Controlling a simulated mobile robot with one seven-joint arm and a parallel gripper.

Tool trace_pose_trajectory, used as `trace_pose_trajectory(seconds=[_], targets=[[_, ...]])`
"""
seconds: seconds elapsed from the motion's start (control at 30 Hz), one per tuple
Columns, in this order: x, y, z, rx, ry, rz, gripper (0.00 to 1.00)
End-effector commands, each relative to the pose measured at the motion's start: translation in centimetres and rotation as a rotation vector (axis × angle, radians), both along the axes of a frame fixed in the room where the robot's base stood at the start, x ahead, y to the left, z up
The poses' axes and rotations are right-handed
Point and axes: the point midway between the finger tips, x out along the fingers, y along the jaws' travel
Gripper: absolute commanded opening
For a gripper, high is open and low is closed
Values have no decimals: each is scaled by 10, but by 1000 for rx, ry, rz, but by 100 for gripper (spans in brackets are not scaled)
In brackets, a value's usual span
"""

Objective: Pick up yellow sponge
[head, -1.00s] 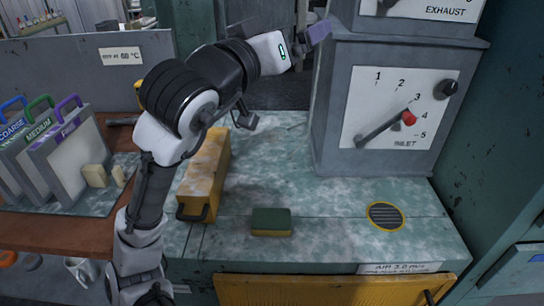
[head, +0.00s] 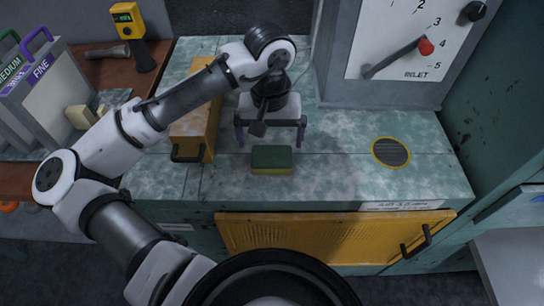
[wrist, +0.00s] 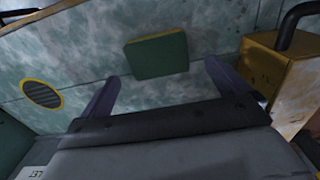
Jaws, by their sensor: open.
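The sponge (head: 271,160) has a green top and a yellow lower layer. It lies flat on the worn teal bench top near the front edge. It also shows in the wrist view (wrist: 157,56), ahead of the fingers and roughly between their lines. My gripper (head: 271,138) points down just behind the sponge in the head view. Its two purple fingers (wrist: 158,90) are spread wide and nothing is between them. The sponge is apart from the fingers and fully visible.
A yellow box with a dark handle (head: 193,133) stands left of the sponge. A round dark vent with a yellow rim (head: 390,152) is at right. The grey dial cabinet (head: 390,95) stands behind. Bench top right of the sponge is clear.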

Motion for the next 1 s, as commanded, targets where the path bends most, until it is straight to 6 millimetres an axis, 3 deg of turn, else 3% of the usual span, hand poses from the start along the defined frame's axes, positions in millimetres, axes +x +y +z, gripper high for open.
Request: trace_pose_trajectory(seconds=[0.23,0.5,0.8,1.0], targets=[[0,-1,-17,0,0,-2,100],[1,-4,-54,-1,0,-3,100],[1,-4,-60,-1,-2,-3,100],[1,-4,-60,-1,-2,-3,75]])
